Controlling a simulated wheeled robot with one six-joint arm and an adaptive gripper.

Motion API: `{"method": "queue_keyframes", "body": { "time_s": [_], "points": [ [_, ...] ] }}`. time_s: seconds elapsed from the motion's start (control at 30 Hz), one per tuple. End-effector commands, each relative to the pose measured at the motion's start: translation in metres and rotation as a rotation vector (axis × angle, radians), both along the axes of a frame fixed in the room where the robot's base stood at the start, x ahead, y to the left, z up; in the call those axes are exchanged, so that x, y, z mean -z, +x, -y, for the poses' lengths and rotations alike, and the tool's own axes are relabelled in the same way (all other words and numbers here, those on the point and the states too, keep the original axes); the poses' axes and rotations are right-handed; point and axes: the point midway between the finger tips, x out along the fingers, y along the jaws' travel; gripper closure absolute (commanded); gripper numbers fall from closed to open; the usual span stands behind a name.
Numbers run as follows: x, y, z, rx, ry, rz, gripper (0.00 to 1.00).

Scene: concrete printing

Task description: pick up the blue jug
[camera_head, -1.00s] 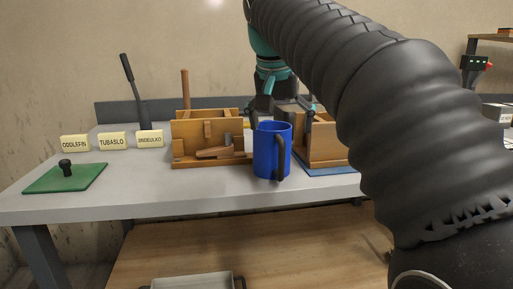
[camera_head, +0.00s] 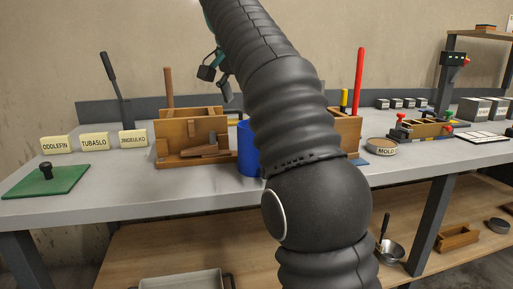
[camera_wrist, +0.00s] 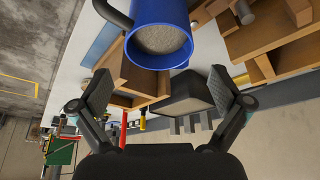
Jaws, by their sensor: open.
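The blue jug (camera_head: 246,152) stands upright on the grey bench, partly hidden behind my arm in the head view. In the wrist view the jug (camera_wrist: 160,32) is at the top, with grey material inside its rim and a dark handle at its left. My gripper (camera_head: 217,82) is open and empty, above and to the left of the jug in the head view. In the wrist view its fingers (camera_wrist: 160,88) are spread wide, with the jug beyond them and not between them.
A wooden mold box (camera_head: 192,137) stands left of the jug and another (camera_head: 345,130) to its right. Further left are label blocks (camera_head: 94,142) and a green board (camera_head: 45,181). A round tin (camera_head: 381,146) sits at right.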

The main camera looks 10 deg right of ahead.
Motion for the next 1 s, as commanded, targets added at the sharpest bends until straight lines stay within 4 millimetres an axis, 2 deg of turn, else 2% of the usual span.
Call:
{"method": "queue_keyframes", "body": {
  "time_s": [0.3, 0.67, 0.83, 1.0],
  "points": [
    [0.037, 0.01, 0.011, 0.0, 0.0, -0.003, 0.0],
    [0.061, 0.017, 0.017, -0.001, 0.0, 0.0, 0.0],
    [0.085, 0.021, 0.024, -0.001, 0.0, -0.002, 0.0],
    [0.101, 0.026, 0.029, -0.001, 0.0, 0.0, 0.0]
  ]
}}
